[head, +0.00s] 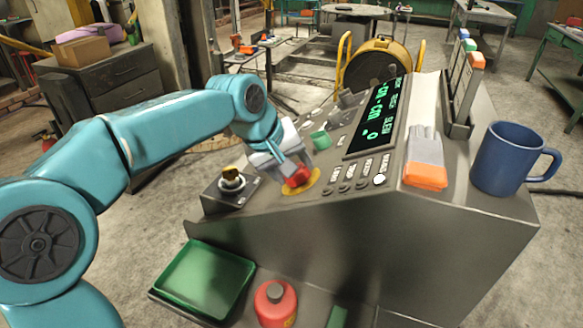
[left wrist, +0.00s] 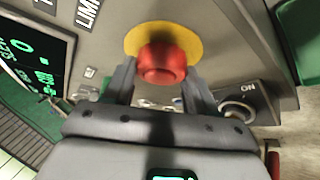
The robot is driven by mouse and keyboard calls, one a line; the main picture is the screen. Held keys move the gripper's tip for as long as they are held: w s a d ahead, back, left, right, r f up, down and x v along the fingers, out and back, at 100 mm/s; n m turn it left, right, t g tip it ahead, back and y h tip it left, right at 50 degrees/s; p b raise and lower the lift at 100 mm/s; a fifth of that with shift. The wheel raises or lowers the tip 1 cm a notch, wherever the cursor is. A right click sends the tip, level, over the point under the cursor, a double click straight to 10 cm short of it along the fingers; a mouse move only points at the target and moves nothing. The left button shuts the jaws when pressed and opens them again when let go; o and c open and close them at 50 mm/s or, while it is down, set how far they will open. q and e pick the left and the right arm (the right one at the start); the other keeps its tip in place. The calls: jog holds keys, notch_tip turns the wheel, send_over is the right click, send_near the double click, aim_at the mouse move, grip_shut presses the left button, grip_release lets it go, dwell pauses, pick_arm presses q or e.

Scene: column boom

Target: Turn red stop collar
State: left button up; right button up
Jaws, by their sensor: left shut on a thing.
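The red stop collar (head: 299,177) is a round red knob on a yellow disc (head: 313,184) on the sloping grey console. In the left wrist view the red collar (left wrist: 162,64) sits between my two fingers, with the yellow disc (left wrist: 135,38) behind it. My left gripper (head: 289,172) reaches down to it from the left and is shut on it. The fingers hide part of the collar's sides. My right gripper is not in view.
A key switch box (head: 232,184) stands left of the collar, and a green knob (head: 320,140) is behind it. A lit display (head: 376,117), a row of buttons, gloves (head: 425,160) and a blue mug (head: 503,158) are to the right. A green tray (head: 205,277) and red bottle (head: 275,304) are below.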

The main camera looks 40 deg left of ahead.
pick_arm(q)
jog(key=shift+d+f, duration=0.1)
jog(key=o, duration=1.1)
jog(key=shift+c, duration=0.2)
jog(key=shift+s+r, duration=0.1)
jog(key=shift+r, duration=0.2)
jog(key=p+v, duration=0.2)
jog(key=v, duration=1.4)
jog(key=shift+f, duration=0.1)
